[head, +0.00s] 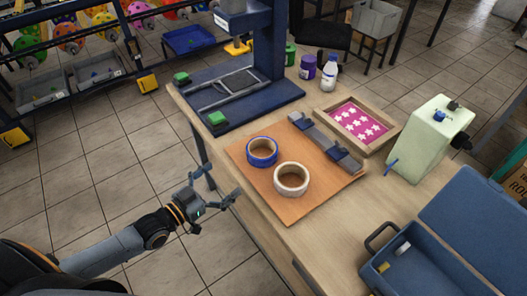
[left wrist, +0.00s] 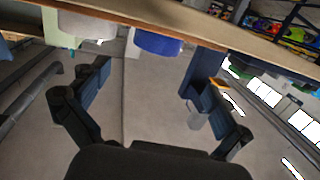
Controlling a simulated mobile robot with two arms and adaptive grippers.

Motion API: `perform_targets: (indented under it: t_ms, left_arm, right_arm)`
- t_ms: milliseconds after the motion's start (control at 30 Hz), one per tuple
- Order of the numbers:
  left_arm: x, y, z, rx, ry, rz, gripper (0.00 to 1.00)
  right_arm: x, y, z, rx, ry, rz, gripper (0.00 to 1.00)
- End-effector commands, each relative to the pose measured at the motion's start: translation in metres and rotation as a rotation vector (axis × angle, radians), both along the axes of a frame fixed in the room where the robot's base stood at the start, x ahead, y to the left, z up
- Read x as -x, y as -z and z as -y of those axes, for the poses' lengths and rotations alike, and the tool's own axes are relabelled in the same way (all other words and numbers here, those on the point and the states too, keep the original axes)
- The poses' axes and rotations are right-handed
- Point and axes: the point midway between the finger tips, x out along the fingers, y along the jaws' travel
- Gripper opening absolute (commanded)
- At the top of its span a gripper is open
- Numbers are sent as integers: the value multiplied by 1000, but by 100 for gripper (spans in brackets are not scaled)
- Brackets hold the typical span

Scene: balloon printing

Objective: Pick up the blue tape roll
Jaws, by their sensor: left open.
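The blue tape roll (head: 262,152) lies flat on a brown board (head: 310,207) on the workbench, beside a white tape roll (head: 291,179). My left gripper (head: 218,189) is open and empty, off the bench's left edge and short of the rolls. In the left wrist view the blue roll (left wrist: 158,42) shows at the top, beyond the open fingers (left wrist: 150,95). The white roll (left wrist: 88,25) is left of it there. My right gripper is not in view.
A navy press (head: 270,50) stands at the back of the bench. A framed pink star sheet (head: 358,122), a pale green container (head: 428,140) and an open blue toolbox (head: 420,262) are to the right. The bench edge lies between my left gripper and the rolls.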

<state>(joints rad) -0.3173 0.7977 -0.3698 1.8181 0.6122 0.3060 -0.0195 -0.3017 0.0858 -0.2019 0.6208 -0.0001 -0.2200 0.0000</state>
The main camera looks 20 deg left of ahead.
Motion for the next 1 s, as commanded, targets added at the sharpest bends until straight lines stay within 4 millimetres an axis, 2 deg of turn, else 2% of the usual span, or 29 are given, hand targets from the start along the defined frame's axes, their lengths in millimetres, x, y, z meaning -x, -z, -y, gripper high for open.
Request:
perform_targets:
  t_ms: [100,400,767,1000]
  left_arm:
    - [-11,-7,7,9,6,13,100]
    - [-58,-3,31,7,5,13,100]
    - [-84,-1,45,7,5,10,100]
    - [-113,3,63,6,5,11,100]
  right_arm:
    - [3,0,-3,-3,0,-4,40]
    - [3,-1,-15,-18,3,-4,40]
    - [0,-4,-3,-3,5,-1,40]
    - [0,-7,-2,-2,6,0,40]
